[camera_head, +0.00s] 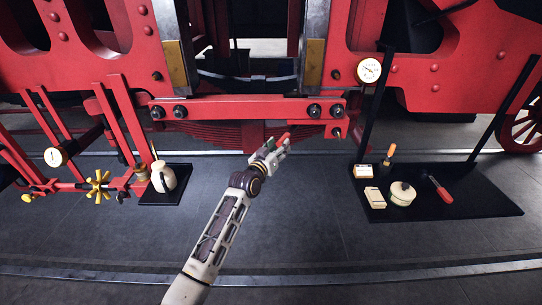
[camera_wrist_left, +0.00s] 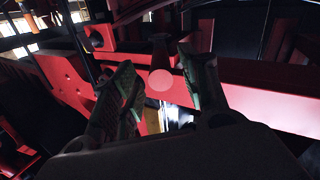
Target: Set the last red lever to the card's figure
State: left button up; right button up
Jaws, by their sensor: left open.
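A red round knob (camera_wrist_left: 161,80), which looks like the lever's end, shows between the two fingers of my left gripper (camera_wrist_left: 156,68) in the left wrist view. The fingers stand apart on either side of it, with a gap visible. In the head view my left gripper (camera_head: 273,148) is just below the red beam, with a small red tip (camera_head: 285,136) at its fingers. The rest of the lever is mostly hidden. My right gripper is out of view.
The black mat (camera_head: 470,205) at the right holds a round pale tin (camera_head: 402,193), a red-handled tool (camera_head: 440,189) and other small items. Red pipework with a brass handwheel (camera_head: 98,186) and a pale jug (camera_head: 163,177) are at the left. The floor between is clear.

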pick_arm(q)
jog(key=shift+v, duration=2.9)
